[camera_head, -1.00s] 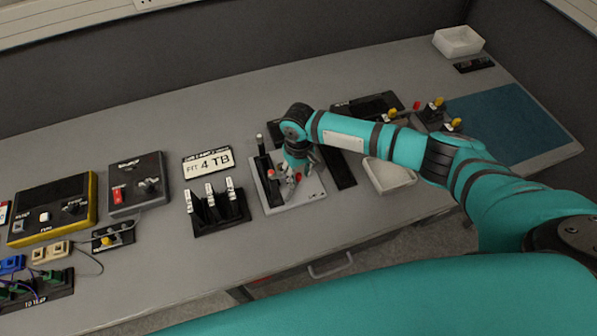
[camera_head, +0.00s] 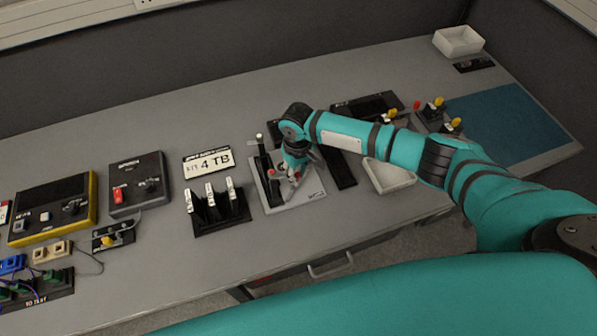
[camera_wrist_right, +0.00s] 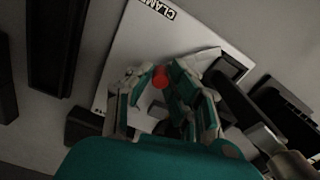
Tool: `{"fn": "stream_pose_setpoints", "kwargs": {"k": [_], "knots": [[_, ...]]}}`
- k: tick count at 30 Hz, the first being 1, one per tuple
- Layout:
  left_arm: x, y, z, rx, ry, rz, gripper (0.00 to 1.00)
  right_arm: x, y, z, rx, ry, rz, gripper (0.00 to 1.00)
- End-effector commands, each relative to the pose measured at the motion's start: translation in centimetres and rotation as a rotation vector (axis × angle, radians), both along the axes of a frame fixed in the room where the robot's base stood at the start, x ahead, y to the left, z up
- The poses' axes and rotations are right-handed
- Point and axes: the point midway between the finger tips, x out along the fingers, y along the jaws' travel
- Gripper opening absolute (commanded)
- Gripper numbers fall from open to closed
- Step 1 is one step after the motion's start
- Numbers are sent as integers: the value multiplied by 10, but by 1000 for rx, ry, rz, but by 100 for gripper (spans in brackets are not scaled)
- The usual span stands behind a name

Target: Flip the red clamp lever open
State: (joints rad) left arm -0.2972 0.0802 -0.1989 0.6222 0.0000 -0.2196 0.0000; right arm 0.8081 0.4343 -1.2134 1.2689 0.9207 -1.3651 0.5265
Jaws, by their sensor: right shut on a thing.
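The red clamp lever's tip shows as a small red knob (camera_wrist_right: 160,77) between my right gripper's fingers in the right wrist view. In the head view a bit of the red knob (camera_head: 271,172) shows just left of the gripper. It sits on a light grey clamp plate (camera_head: 311,190) with a "CLAMP" label. My right gripper (camera_head: 288,178) points down over the plate, its fingers (camera_wrist_right: 165,92) closed around the lever. The fingers hide most of the lever and its base. My left gripper is not in view.
A white tray (camera_head: 388,178) is to the right.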

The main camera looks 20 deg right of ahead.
Motion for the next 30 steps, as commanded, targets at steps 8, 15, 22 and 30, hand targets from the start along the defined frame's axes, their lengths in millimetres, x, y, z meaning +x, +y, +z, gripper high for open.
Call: {"fn": "stream_pose_setpoints", "kwargs": {"k": [8,15,22,30], "knots": [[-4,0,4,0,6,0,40,4,7,1,2,0,203,0],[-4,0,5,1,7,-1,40,6,13,1,2,0,385,0],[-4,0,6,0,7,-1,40,8,17,1,2,-1,510,0],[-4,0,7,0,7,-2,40,9,19,1,2,-2,577,0]]}}
